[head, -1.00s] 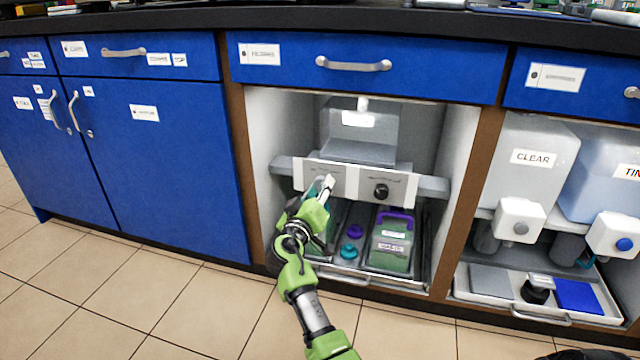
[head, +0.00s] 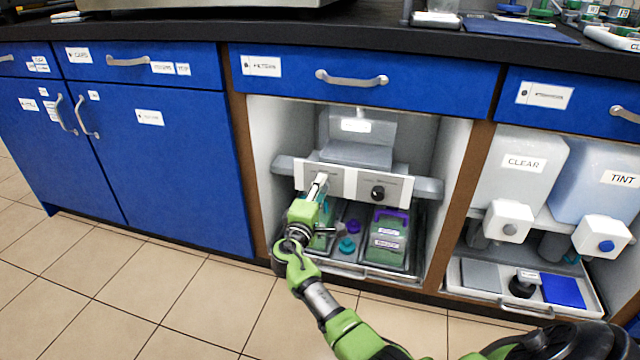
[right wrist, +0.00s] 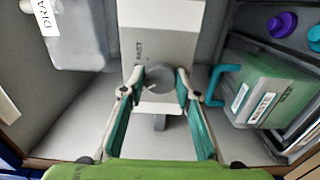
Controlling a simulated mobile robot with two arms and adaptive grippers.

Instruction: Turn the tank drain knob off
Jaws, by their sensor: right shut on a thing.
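A pale control panel (head: 344,181) spans the open bay below a grey tank (head: 358,143). A black knob (head: 378,193) sits on its right half. My right gripper (head: 319,182) is at the left half and hides the knob there in the head view. In the right wrist view, my right gripper (right wrist: 162,88) is shut on a round grey knob (right wrist: 154,77), one finger on each side. The panel beside this knob reads "FAST". A tank label (right wrist: 49,17) starting "DRA" is cut off by the frame edge. My left gripper is out of view.
Below the panel, a tray holds a green container with a purple handle (head: 387,239) and a teal-capped item (head: 347,245). A green container with a teal handle (right wrist: 268,90) is close beside the gripper. Tanks marked CLEAR (head: 522,172) and TINT (head: 606,190) stand right.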

